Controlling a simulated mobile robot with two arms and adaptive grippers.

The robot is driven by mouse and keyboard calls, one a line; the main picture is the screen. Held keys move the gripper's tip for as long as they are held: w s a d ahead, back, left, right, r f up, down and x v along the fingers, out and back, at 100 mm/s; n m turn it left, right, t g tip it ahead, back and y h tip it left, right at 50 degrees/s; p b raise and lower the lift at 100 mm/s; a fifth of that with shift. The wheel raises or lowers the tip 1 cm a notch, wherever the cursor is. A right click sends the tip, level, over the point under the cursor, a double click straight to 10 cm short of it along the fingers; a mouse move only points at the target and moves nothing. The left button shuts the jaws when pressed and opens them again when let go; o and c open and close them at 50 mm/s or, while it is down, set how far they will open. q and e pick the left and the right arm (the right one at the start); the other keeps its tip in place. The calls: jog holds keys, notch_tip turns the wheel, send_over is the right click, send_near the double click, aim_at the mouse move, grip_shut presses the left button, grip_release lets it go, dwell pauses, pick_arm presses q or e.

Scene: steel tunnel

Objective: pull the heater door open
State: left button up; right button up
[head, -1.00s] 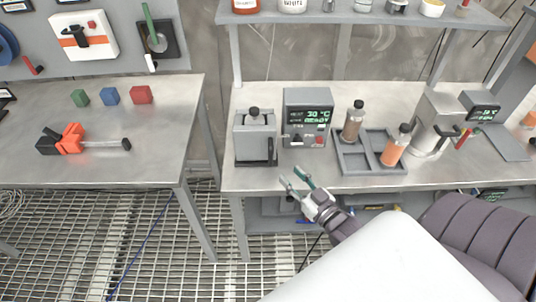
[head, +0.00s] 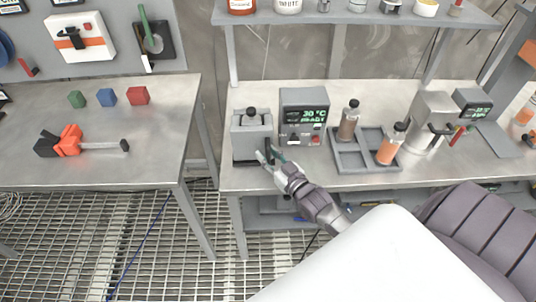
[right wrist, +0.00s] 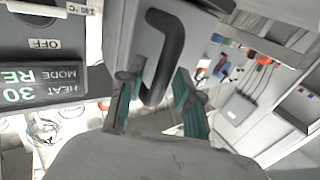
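The heater (head: 250,132) is a grey box with a black knob on top, at the front left of the right bench. Its door looks shut. The door's dark upright handle (head: 269,148) is on the front right side and is partly hidden by my gripper in the head view. My right gripper (head: 269,157) is at the handle, fingers open. In the right wrist view the black curved handle (right wrist: 169,50) reaches down between the two green-padded fingers of the gripper (right wrist: 158,100), with gaps visible on both sides. My left gripper is not in view.
A control box with a green display (head: 305,118) stands right of the heater. A grey tray (head: 347,161) with two bottles and a metal machine (head: 432,120) stand farther right. A second bench (head: 150,165) with coloured cubes is at left, across a gap.

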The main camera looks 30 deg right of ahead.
grip_shut()
jog(key=shift+s+a, duration=0.1)
jog(key=shift+a, duration=0.05)
